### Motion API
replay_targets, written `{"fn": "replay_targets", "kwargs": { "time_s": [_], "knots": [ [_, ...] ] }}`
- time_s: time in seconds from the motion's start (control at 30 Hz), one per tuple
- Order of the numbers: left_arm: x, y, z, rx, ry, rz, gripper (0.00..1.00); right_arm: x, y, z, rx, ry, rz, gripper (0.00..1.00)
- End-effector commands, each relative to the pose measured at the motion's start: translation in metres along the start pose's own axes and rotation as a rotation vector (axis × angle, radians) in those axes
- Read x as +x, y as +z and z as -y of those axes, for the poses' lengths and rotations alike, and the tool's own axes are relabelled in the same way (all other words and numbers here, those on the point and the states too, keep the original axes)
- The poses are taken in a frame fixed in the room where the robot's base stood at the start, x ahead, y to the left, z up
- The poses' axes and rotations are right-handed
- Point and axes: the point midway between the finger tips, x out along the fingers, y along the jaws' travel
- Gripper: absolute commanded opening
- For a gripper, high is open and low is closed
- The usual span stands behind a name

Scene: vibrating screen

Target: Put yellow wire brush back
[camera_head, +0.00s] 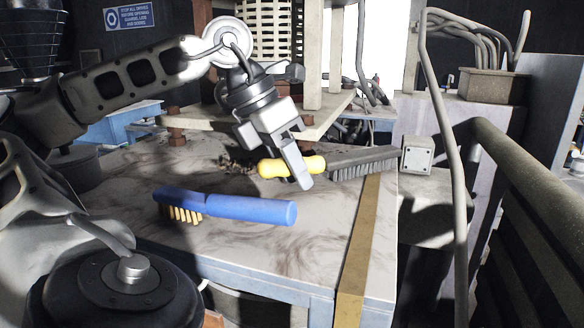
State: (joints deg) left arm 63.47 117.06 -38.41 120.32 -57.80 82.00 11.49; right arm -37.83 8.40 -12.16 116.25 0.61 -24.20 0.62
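The yellow wire brush has a yellow handle (275,168) and a long dark grey head (365,158) with grey bristles facing down. It is at the far right part of the table (230,245), handle to the left and head to the right. My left gripper (298,172) points down at the handle, with a finger crossing in front of its middle. The far finger is hidden, so I cannot tell whether it grips the handle. I cannot tell whether the brush touches the table. My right gripper is not in view.
A blue-handled brush (235,207) with yellow bristles lies nearer on the table. Wooden supports and a shelf (315,120) rise behind. A small grey box (417,154) stands right of the brush head. Grey pipes and a railing (530,190) are at right. The table's front right is clear.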

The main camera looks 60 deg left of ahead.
Motion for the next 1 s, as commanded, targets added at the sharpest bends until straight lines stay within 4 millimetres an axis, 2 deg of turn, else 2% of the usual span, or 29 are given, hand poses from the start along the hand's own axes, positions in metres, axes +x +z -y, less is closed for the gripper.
{"fn": "replay_targets", "kwargs": {
  "time_s": [0.27,0.47,0.7,0.83,1.0],
  "knots": [
    [-0.008,0.001,-0.001,-0.003,0.003,0.0,0.34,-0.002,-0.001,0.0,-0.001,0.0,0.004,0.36],
    [-0.048,0.002,-0.001,-0.003,0.003,0.002,0.34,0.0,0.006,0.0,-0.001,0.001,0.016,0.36],
    [-0.098,0.002,0.0,-0.003,0.002,0.0,0.34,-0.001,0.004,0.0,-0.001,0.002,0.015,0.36],
    [-0.114,0.002,0.0,-0.002,0.001,0.0,0.34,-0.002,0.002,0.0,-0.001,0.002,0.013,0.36],
    [-0.123,0.001,0.0,-0.001,0.001,-0.001,0.34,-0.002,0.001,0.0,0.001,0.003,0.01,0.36]
  ]
}}
